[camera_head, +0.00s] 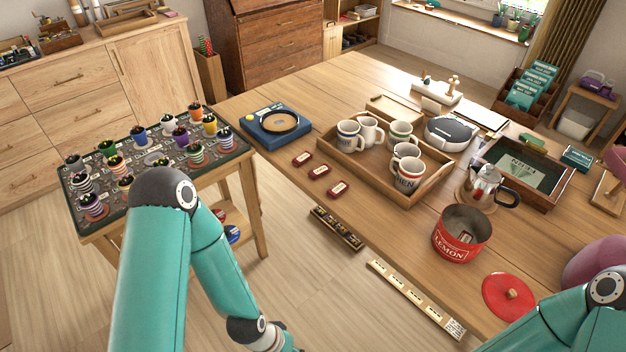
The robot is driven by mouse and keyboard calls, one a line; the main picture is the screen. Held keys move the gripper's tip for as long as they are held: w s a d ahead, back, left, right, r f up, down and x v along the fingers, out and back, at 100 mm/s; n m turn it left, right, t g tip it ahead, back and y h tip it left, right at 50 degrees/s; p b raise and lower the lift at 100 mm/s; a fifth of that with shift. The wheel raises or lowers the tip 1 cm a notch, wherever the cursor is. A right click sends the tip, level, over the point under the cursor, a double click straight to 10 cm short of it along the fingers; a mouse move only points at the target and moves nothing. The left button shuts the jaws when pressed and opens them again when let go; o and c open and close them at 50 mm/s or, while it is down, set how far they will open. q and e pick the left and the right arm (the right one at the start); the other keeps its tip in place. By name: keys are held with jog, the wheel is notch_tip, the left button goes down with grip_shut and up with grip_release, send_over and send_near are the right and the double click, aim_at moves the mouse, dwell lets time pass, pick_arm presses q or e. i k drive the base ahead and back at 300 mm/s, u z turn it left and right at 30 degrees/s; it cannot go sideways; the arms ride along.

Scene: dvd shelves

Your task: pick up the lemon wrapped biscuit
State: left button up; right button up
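Three small red wrapped packets with pale labels lie in a row on the table: the far one (303,159), the middle one (318,171) and the near one (338,189). Their labels are too small to read, so I cannot tell which is lemon. A red tin (457,246) marked LEMON stands open at the right, with a small pale-labelled item (465,237) inside, partly hidden by the wall. My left arm reaches down to the bottom edge, and its fingers are out of frame. My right arm enters at bottom right, its gripper out of frame.
A wooden tray (432,186) with several mugs stands beyond the packets. A red lid (509,297) lies near the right arm. A moka pot (484,186) stands behind the tin.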

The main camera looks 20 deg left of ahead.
aim_at(319, 171)
jog(key=u, duration=0.8)
jog(key=i, duration=0.5)
jog(key=u, duration=0.25)
jog(key=k, duration=0.9)
jog(key=u, duration=0.2)
jog(key=i, duration=0.9)
jog(key=z, duration=0.1)
